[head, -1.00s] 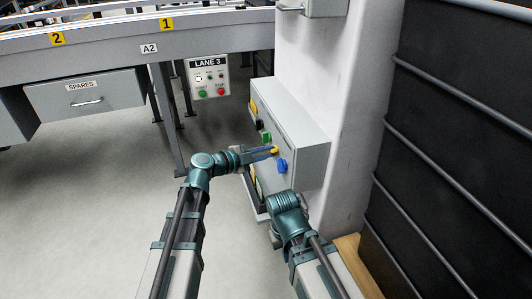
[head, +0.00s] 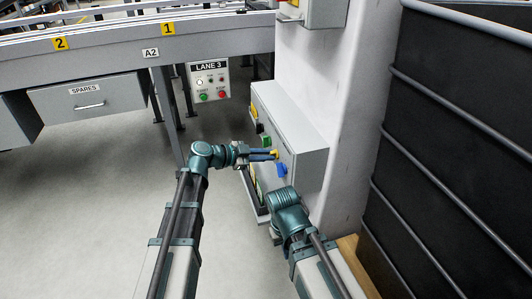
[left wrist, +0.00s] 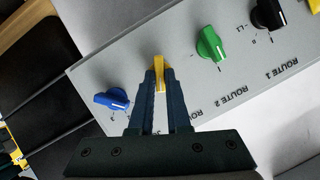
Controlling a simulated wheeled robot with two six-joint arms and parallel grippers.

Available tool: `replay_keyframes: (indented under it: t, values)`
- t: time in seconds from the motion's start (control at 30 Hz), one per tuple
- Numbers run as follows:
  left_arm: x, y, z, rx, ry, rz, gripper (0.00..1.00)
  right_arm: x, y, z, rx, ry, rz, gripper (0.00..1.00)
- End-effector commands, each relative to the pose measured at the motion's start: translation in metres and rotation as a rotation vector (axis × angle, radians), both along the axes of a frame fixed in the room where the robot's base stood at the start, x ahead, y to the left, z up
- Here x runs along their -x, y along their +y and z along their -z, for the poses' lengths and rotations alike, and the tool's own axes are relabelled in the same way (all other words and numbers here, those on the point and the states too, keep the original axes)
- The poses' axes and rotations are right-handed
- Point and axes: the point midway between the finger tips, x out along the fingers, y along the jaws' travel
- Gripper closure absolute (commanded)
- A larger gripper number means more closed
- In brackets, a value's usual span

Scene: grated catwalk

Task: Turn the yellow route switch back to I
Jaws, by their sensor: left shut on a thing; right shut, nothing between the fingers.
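The yellow route switch (head: 274,154) is on the sloping face of a grey control box (head: 300,140) fixed to the white pillar. In the left wrist view the yellow switch (left wrist: 160,72) sits between the fingertips, its pale line running nearly straight up the picture. My left gripper (head: 272,155) is shut on this switch; its fingers also show in the left wrist view (left wrist: 158,95). They hide most of the label and position marks. My right gripper (head: 275,236) is low beside the box, away from the switch, partly hidden by its own wrist; it is shut and empty.
A blue switch (left wrist: 112,98) is close to one side of the yellow one; a green switch (left wrist: 210,45) and a black switch (left wrist: 268,15) are on the other. A dark ribbed panel (head: 455,130) stands at right. Open floor (head: 90,210) lies at left.

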Motion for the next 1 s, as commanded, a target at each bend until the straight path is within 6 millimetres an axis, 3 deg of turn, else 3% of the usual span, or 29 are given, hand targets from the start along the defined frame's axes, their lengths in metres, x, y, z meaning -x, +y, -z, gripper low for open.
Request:
replay_keyframes:
  t: [0.5,1.0]
  values:
    - [-0.0041,0.0017,0.0000,0.106,0.340,0.002,1.00,0.0001,0.0000,-0.0084,0.000,0.001,0.000,1.00]
    - [-0.0037,0.0018,-0.0003,0.133,0.426,0.001,1.00,0.0002,-0.0001,-0.0091,0.000,0.001,0.000,1.00]
